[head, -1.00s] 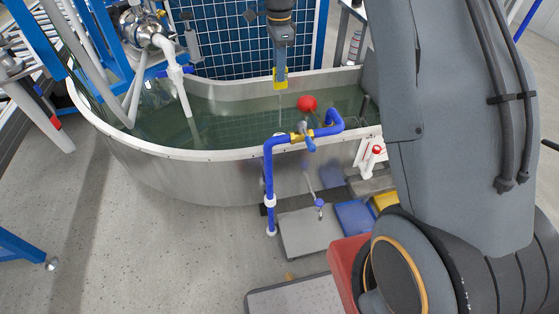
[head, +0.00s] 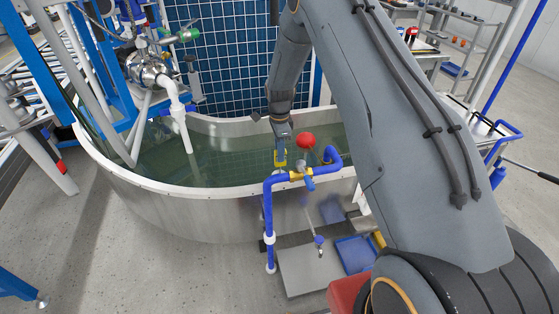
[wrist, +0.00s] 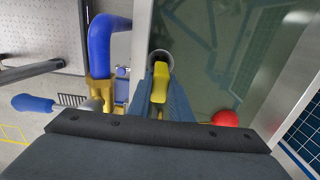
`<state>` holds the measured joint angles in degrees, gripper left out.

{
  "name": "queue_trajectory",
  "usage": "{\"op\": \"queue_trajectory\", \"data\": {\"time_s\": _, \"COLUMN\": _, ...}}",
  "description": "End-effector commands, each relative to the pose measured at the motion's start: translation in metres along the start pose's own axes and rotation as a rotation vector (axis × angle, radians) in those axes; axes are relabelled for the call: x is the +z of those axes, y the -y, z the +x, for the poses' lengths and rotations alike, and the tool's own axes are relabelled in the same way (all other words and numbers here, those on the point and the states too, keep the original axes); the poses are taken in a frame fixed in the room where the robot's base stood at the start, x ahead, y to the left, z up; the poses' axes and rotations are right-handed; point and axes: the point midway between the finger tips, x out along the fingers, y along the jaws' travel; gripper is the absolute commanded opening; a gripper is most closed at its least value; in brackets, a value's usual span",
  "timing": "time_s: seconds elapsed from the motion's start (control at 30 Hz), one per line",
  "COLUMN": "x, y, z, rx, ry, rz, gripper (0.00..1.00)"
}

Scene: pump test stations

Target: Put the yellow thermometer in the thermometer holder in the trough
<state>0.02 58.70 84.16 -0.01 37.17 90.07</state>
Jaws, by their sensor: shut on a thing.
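The yellow thermometer (head: 281,158) is upright in my gripper (head: 281,147), just above the near rim of the trough (head: 215,190). In the wrist view my gripper (wrist: 160,100) is shut on its yellow head (wrist: 160,82). The thermometer holder, a grey ring (wrist: 161,54) beside the trough's rim, shows around the far end of the yellow head. The thermometer's thin probe is hidden now. I cannot tell how deep it sits in the ring.
A blue pipe (head: 267,215) with a brass valve rises over the rim close to my gripper. A red ball (head: 305,141) is just right of it in the trough. A white pipe (head: 182,110) dips into the water further left.

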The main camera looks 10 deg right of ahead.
Motion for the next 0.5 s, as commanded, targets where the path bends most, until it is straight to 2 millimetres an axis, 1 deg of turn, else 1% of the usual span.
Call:
{"op": "queue_trajectory", "data": {"time_s": 0.17, "x": 0.001, "y": 0.0, "z": 0.014, "rx": 0.002, "ry": 0.0, "rz": -0.002, "gripper": 0.0}}
{"op": "queue_trajectory", "data": {"time_s": 0.3, "x": 0.001, "y": -0.001, "z": 0.034, "rx": 0.002, "ry": 0.0, "rz": -0.002, "gripper": 0.0}}
{"op": "queue_trajectory", "data": {"time_s": 0.4, "x": 0.001, "y": 0.0, "z": 0.044, "rx": 0.001, "ry": 0.0, "rz": -0.002, "gripper": 0.0}}
{"op": "queue_trajectory", "data": {"time_s": 0.5, "x": 0.001, "y": 0.0, "z": 0.047, "rx": 0.0, "ry": 0.0, "rz": -0.002, "gripper": 0.0}}
